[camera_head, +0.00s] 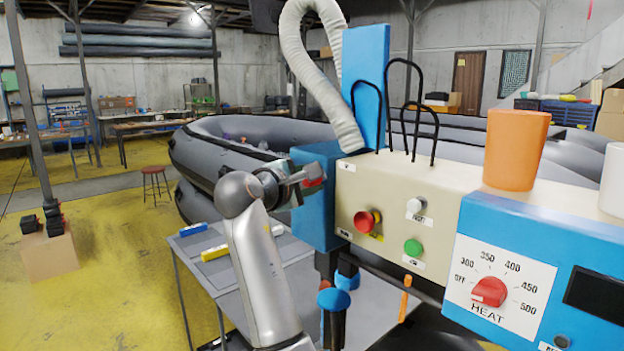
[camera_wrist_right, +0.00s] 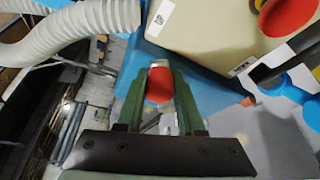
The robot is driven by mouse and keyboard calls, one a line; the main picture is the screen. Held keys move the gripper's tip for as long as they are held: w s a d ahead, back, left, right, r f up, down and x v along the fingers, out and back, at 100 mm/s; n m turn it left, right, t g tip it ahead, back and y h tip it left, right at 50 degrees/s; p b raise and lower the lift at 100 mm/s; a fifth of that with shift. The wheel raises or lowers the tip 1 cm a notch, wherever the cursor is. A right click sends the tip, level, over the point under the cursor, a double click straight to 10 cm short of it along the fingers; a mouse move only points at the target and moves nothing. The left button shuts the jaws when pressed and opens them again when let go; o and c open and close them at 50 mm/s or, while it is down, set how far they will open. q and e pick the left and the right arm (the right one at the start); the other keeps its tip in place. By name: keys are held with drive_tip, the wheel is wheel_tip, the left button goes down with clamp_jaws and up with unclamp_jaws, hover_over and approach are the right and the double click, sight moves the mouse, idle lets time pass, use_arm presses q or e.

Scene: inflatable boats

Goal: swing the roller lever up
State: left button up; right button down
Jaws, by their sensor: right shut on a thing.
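A machine with a cream control box (camera_head: 400,200) and blue housings fills the right half of the head view. A red knob (camera_head: 314,183), which looks like the grip of the roller lever, sits at the left blue housing (camera_head: 318,222). My right gripper (camera_head: 304,181) is at this knob, its arm rising from below. In the right wrist view the red knob (camera_wrist_right: 159,85) stands between the two green fingers of my right gripper (camera_wrist_right: 160,97), which are shut on it. The lever's shaft is mostly hidden. My left gripper is not in view.
A ribbed pale hose (camera_head: 325,75) hangs above the housing. The panel has a red button (camera_head: 366,221), a green button (camera_head: 413,247) and a red heat dial (camera_head: 488,291). An orange cup (camera_head: 516,150) stands on top. A grey table (camera_head: 300,247) and inflatable boat (camera_head: 215,150) lie behind.

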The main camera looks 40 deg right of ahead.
drive_tip(key=c, duration=1)
unclamp_jaws()
drive_tip(key=shift+r, duration=0.3)
drive_tip(key=o, duration=0.5)
drive_tip(key=shift+f, duration=0.2)
drive_tip(key=shift+b+v, duration=1.35)
drive_tip(key=shift+v, duration=4.95)
drive_tip(key=shift+f, duration=0.1)
